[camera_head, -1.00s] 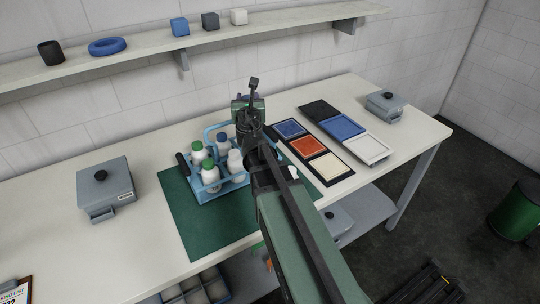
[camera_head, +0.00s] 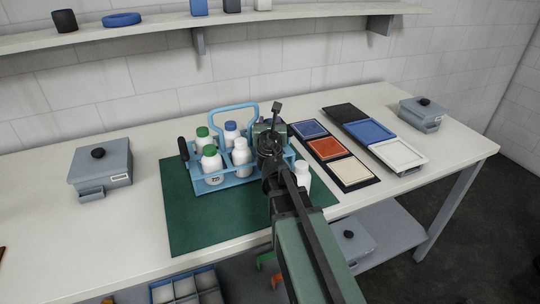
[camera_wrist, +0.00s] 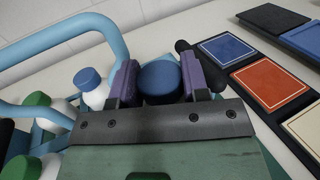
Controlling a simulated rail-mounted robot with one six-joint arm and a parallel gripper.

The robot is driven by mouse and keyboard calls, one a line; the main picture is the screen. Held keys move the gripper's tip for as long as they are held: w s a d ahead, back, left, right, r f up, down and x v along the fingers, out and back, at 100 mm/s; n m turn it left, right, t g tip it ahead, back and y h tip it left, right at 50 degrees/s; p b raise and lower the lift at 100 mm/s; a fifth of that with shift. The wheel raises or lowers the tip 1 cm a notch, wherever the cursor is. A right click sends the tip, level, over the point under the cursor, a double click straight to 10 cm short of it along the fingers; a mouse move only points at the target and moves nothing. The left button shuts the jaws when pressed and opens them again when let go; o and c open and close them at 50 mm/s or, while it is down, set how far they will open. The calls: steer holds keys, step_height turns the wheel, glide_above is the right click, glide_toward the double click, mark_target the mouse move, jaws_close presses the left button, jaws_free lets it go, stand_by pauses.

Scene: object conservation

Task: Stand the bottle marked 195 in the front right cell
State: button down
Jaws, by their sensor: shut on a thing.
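My gripper (camera_wrist: 160,88) is shut on a blue-capped bottle (camera_wrist: 160,78), with a purple finger on each side of the cap. The bottle's body and label are hidden, so I cannot read its mark. In the head view my gripper (camera_head: 268,132) is at the right end of the blue carrier (camera_head: 238,181); I cannot tell how high the bottle is. The carrier holds two green-capped bottles at left, front (camera_head: 212,164) and back (camera_head: 203,141), a blue-capped bottle (camera_head: 231,133) at back middle and a white-capped bottle (camera_head: 242,157) at front middle. The front right cell is largely hidden by my arm.
A white bottle (camera_head: 304,176) shows just right of my arm; its base is partly hidden. The carrier's tall handle (camera_head: 234,107) arches beside my gripper. A green mat (camera_head: 200,232) lies below. Coloured trays (camera_head: 326,149) are to the right, a grey box (camera_head: 101,166) to the left.

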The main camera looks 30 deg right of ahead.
steer(key=shift+f, duration=0.2)
step_height(320, 180, down, 5)
steer(key=b, duration=0.4)
steer(key=shift+r, duration=0.5)
steer(key=shift+f, duration=0.25)
steer(key=c, duration=0.6)
jaws_free()
steer(key=shift+r, duration=0.1)
steer(key=shift+r, duration=0.25)
steer(key=v, duration=0.7)
steer(key=shift+s, duration=0.25)
